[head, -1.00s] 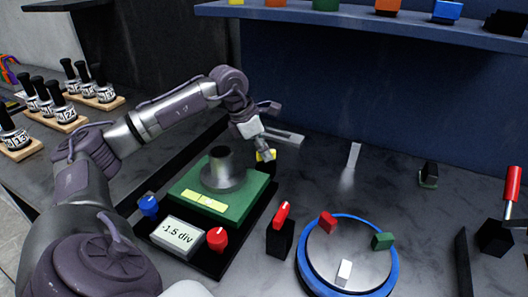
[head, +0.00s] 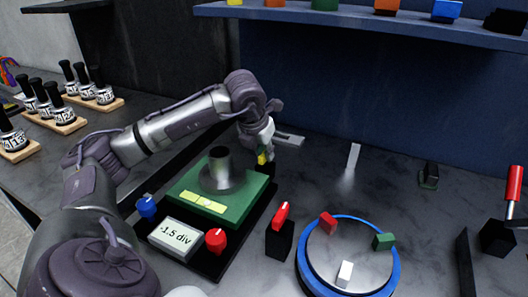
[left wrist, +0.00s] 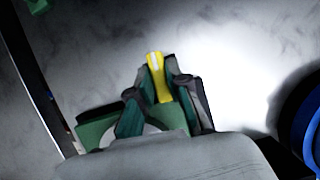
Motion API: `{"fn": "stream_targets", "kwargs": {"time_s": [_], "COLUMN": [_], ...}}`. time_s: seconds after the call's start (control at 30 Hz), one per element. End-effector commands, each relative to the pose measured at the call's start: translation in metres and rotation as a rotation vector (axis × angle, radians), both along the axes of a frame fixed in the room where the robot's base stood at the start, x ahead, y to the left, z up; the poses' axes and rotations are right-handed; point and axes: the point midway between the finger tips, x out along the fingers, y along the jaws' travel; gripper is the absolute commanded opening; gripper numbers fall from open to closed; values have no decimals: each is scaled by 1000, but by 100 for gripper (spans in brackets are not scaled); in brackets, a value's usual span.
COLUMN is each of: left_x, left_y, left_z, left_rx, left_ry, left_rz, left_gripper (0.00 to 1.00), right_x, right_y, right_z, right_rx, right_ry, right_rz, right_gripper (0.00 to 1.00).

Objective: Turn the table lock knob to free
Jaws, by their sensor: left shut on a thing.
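A yellow knob (head: 262,158) stands on a small black block behind the green tilting plate (head: 232,207) in the head view. No label on the knob can be read. My left gripper (head: 264,151) is over this block, with its fingers shut on the yellow knob. In the left wrist view the yellow knob (left wrist: 155,66) shows as a bar with a pale line on its top, between the two fingers (left wrist: 162,103). The lower part of the knob is hidden by the fingers. The right gripper is not in view.
A blue knob (head: 147,207), a red knob (head: 216,240) and a "-1.5 div" display (head: 176,239) sit in front of the plate. A red lever (head: 281,215) on a black block and a blue-rimmed round table (head: 303,258) stand to the right. Shelf (head: 350,14) above.

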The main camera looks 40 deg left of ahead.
Motion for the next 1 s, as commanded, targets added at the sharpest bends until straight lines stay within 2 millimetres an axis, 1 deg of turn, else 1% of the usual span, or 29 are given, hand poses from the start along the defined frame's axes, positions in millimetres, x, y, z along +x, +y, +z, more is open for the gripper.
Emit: {"fn": "stream_targets", "kwargs": {"time_s": [0.3, 0.73, 0.77, 0.8, 0.9, 1.0], "left_x": [1, 1, 1, 1, 0, 0], "left_y": [0, 0, 0, 0, 0, 0], "left_z": [1, 1, 1, 1, 1, 1], "left_rx": [1, 0, 0, 0, 0, 0], "left_ry": [-3, -3, -3, -3, -2, -1], "left_rz": [78, 85, 85, 85, 84, 83], "left_gripper": [0, 0, 21, 28, 42, 42], "right_x": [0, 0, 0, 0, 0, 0], "right_y": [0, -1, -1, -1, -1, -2], "right_z": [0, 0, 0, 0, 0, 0], "right_rx": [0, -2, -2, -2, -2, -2], "right_ry": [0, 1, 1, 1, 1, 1], "right_rz": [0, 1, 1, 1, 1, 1], "right_gripper": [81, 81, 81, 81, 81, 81]}}
